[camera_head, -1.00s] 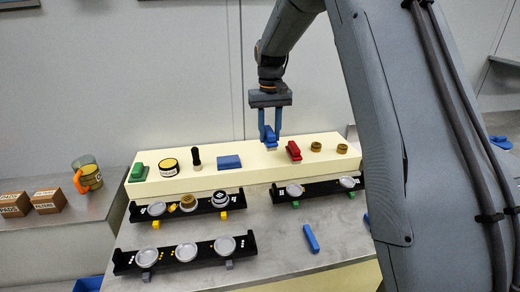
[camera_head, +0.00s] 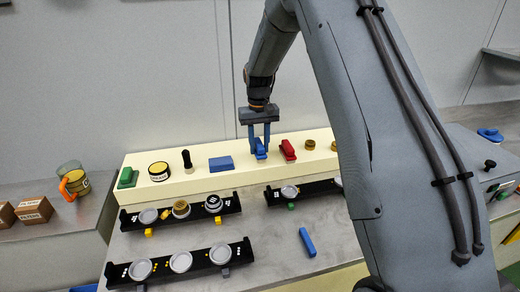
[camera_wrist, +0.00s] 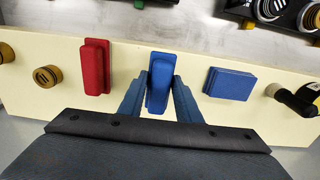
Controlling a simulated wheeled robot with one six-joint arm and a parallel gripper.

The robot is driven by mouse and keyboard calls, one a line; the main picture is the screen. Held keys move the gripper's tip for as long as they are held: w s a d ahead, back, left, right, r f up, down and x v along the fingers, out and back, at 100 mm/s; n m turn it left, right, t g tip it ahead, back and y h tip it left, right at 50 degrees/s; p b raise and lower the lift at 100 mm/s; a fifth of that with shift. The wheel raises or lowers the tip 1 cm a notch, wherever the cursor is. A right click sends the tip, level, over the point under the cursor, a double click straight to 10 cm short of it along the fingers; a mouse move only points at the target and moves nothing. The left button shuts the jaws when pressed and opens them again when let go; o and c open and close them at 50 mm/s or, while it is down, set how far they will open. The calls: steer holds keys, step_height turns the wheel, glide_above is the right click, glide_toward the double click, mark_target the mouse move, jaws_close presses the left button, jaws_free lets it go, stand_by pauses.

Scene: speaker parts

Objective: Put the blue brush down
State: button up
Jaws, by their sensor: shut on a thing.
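The blue brush (camera_head: 260,148) is upright between the fingers of my gripper (camera_head: 260,143), at the cream shelf block (camera_head: 204,184). In the wrist view the blue brush (camera_wrist: 160,82) sits between the two blue fingers of my gripper (camera_wrist: 160,95), which is shut on it. The brush's lower end is at the shelf's top; I cannot tell whether it rests there. A red brush (camera_head: 287,150) stands just right of it in the head view, and it shows to the left in the wrist view (camera_wrist: 95,68).
A blue block (camera_head: 221,163), a black-handled tool (camera_head: 187,160), a labelled tin (camera_head: 159,171) and a green brush (camera_head: 127,178) stand along the shelf. Black racks (camera_head: 240,251) with silver discs and a blue bar (camera_head: 307,242) lie in front.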

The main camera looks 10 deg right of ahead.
mark_target(259, 144)
steer(key=shift+f, duration=1.1)
steer(key=shift+f, duration=0.15)
steer(key=o, duration=0.9)
step_height(259, 144, up, 11)
steer(key=b, duration=0.3)
steer(key=shift+w+r, duration=0.1)
steer(key=shift+r, duration=0.1)
steer(key=shift+r+b, duration=0.3)
steer(key=shift+s, duration=0.4)
steer(key=shift+t, duration=0.7)
steer(key=s+f, duration=0.2)
steer(key=s, duration=0.8)
steer(key=s+f, duration=0.3)
steer(key=s, duration=0.7)
steer(key=s+f, duration=0.3)
steer(key=s, duration=0.8)
steer(key=shift+d+f, duration=0.1)
steer(key=shift+f, duration=0.1)
